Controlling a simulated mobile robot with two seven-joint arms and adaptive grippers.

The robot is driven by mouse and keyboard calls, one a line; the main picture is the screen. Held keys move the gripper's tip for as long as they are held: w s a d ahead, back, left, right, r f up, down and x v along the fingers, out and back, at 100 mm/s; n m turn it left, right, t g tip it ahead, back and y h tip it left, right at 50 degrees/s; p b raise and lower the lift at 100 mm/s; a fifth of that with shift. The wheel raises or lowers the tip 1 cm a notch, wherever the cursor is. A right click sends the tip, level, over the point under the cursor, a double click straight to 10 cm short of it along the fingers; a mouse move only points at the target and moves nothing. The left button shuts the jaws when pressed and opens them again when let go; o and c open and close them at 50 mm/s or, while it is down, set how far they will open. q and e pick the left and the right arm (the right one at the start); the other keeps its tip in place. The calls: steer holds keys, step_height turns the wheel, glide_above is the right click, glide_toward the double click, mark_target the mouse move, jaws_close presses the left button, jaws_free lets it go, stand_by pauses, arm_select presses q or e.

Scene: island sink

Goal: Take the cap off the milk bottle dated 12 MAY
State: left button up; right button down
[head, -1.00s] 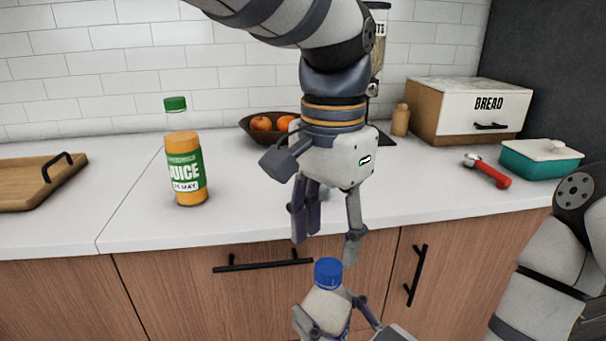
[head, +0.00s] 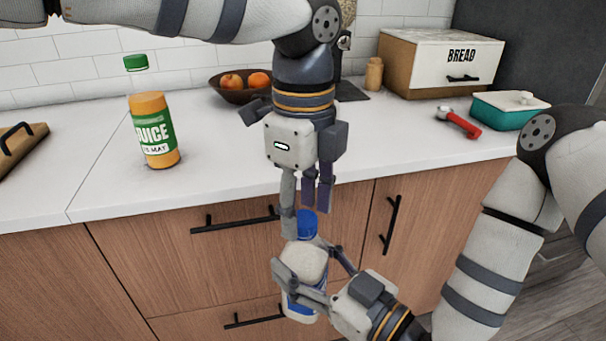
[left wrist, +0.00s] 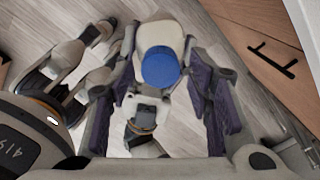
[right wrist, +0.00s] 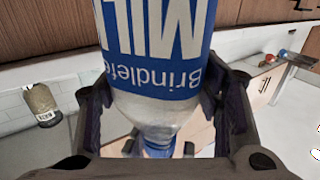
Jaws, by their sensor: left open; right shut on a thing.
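The milk bottle (head: 304,262) is clear and whitish with a blue label and a blue cap (head: 306,222). It is held in the air in front of the counter, cap up. My right gripper (head: 309,268) is shut on the bottle's body. In the right wrist view the label (right wrist: 165,45) reads MILK upside down; no date shows. My left gripper (head: 305,208) is open and points down, its fingers on either side of the cap. The cap also shows in the left wrist view (left wrist: 160,67), between the spread fingers; I cannot tell whether they touch it.
Behind are a fruit bowl (head: 232,93), a bread box (head: 440,60), a red-handled tool (head: 460,122) and a teal container (head: 510,108). Drawer handles (head: 235,222) stick out behind the bottle.

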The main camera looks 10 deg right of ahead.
arm_select(q)
steer(key=shift+f, duration=0.45)
jaws_close()
steer(key=n, duration=1.3)
steer(key=shift+n, duration=0.4)
steer(key=n, duration=0.4)
steer(key=shift+r, duration=0.25)
steer(key=shift+r, duration=0.95)
